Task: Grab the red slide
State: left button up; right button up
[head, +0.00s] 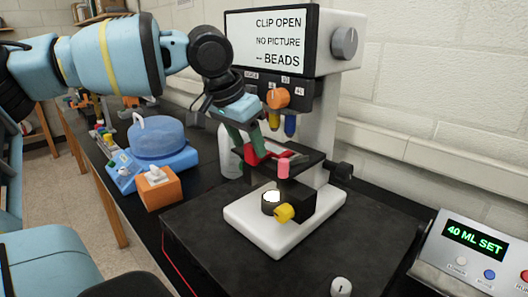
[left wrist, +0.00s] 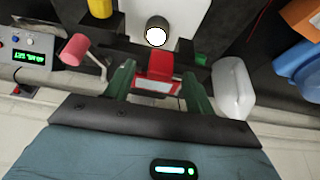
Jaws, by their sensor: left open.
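The red slide (head: 254,156) lies on the dark stage (head: 306,157) of the white microscope. In the left wrist view the red slide (left wrist: 160,63) has a pale label strip at its near end. My left gripper (head: 257,148), with green fingers, is over the stage at the slide. In the left wrist view my left gripper (left wrist: 160,75) is open, one finger on each side of the slide. A gap shows on both sides; contact is not visible. The screen (head: 275,40) reads "CLIP OPEN, NO PICTURE, BEADS". My right gripper is not in view.
A pink knob (head: 283,167) on a lever stands close by the slide. A yellow knob (head: 284,213) and lamp (head: 271,198) are below the stage. A white bottle (left wrist: 233,88) stands beside the gripper. The bench front is mostly clear.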

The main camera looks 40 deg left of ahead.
pick_arm(q)
jog(key=x, duration=0.2)
jog(key=shift+w+f, duration=0.15)
jog(key=shift+f, duration=0.15)
jog(key=c, duration=1)
jog(key=shift+c, duration=0.3)
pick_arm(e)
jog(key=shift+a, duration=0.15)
pick_arm(q)
jog(key=shift+r, duration=0.2)
jog(key=shift+r, duration=0.6)
jog(key=s+a+p, duration=0.1)
jog(key=s+p, duration=0.2)
jog(key=s, duration=1.5)
jog(key=shift+a, duration=0.3)
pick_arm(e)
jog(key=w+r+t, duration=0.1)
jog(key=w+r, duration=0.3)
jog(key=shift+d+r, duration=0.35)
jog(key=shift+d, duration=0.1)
